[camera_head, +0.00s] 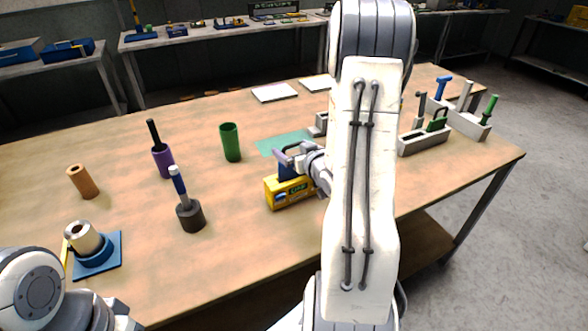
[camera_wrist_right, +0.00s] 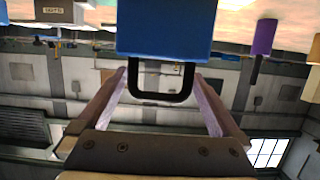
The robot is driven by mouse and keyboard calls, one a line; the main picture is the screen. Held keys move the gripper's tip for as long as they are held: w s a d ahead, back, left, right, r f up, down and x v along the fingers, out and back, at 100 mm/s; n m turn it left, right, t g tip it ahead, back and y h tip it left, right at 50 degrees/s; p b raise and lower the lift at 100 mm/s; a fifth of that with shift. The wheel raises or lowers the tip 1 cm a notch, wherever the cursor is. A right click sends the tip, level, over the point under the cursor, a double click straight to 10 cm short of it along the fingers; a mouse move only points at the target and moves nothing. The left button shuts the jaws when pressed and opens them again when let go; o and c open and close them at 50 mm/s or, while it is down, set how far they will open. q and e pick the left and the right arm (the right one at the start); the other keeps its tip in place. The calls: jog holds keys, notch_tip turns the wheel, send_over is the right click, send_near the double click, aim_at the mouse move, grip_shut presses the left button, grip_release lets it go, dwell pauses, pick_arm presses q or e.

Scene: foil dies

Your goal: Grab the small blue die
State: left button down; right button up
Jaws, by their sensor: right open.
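The small blue die, a blue block with a dark loop handle, shows at the yellow box in the head view (camera_head: 287,170); I cannot tell whether it stands on or behind the box. In the right wrist view, the blue block (camera_wrist_right: 165,28) fills the upper middle, with its black handle (camera_wrist_right: 165,97) between my fingers. My right gripper (camera_wrist_right: 160,75) is open, one finger on each side of the handle with gaps. In the head view, my right gripper (camera_head: 290,152) is at the die, partly hidden by my arm. My left arm's joint shows at the lower left; its fingers do not show.
The yellow box (camera_head: 291,190) stands at the die. A green cup (camera_head: 230,142), a dark-based tool (camera_head: 190,214), a purple holder (camera_head: 162,160) and a copper cylinder (camera_head: 83,182) stand left. Grey racks (camera_head: 424,139) with handled tools stand right. The front-middle table is clear.

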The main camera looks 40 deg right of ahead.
jog(key=shift+x, duration=1.4)
grip_shut()
jog(key=shift+r, duration=0.1)
jog(key=shift+r, duration=0.1)
